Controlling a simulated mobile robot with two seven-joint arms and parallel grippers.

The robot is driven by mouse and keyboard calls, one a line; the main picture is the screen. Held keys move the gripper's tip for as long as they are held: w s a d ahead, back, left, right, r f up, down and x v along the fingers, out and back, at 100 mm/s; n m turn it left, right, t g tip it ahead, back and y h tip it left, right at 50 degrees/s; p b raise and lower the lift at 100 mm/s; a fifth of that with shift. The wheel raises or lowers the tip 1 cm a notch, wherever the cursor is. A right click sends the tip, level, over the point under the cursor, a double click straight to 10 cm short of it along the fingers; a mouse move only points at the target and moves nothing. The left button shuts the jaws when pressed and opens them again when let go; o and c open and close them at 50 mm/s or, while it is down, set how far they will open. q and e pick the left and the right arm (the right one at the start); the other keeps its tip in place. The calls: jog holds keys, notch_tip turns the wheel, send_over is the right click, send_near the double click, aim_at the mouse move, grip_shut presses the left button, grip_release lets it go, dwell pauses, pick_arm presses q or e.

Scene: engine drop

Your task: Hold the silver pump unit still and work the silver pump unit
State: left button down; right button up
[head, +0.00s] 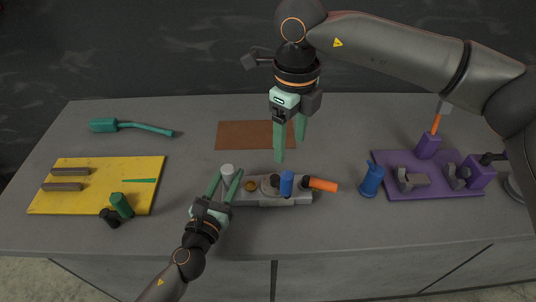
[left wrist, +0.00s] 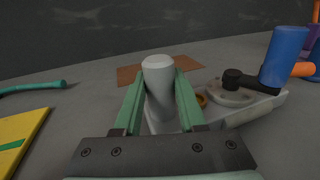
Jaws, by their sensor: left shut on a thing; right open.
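The silver pump unit (head: 298,199) lies on the grey table, a long grey base with a light upright post (head: 227,170) at its left end, a blue handle (head: 286,183) and an orange grip (head: 322,184) at its right. The post (left wrist: 158,75) stands between my left fingers in the left wrist view. My left gripper (head: 227,185) is shut on that post. The blue handle (left wrist: 284,56) also shows there on a dark lever. My right gripper (head: 291,150) is open and empty, above the table behind the pump unit.
A yellow mat (head: 95,170) with dark bars and a green-and-black item (head: 120,205) is at left. A teal tool (head: 130,127) lies behind it. A brown mat (head: 245,135) lies at the back.

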dwell(0.3)
pick_arm(q)
jog(key=shift+c, duration=2)
grip_release()
